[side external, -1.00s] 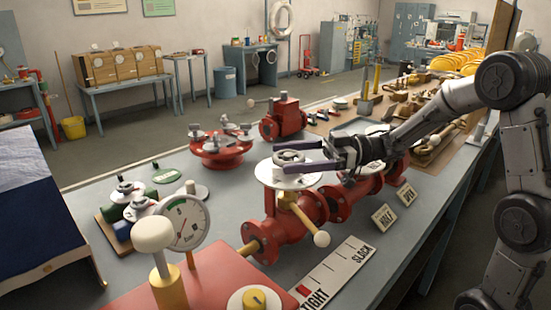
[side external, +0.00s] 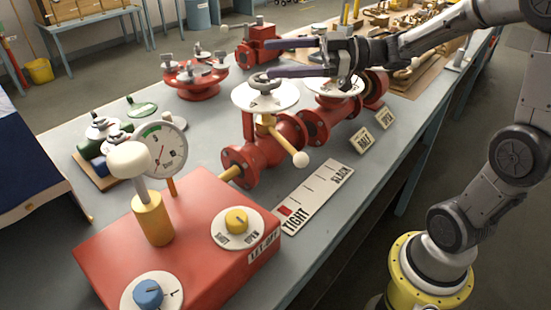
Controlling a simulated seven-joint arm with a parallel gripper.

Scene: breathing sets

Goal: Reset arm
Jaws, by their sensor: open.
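My gripper (side external: 268,58) is open and empty, its two long purple fingers pointing left. It is above the red pipe-and-valve assembly (side external: 262,150), over or just behind the nearer white valve disc (side external: 275,97). A small grey handle (side external: 262,84) sits on that disc, and I cannot tell whether the lower finger touches it. A second white disc (side external: 333,88) is partly hidden behind my gripper. A yellow lever with a white ball end (side external: 299,158) slopes down from the nearer valve.
A red box (side external: 190,240) with yellow and blue knobs, a gauge (side external: 165,148) and a white-topped post (side external: 130,160) stand in front. A TIGHT–SLACK scale (side external: 312,195) lies right of the pipe. A red flanged part (side external: 195,80) stands behind.

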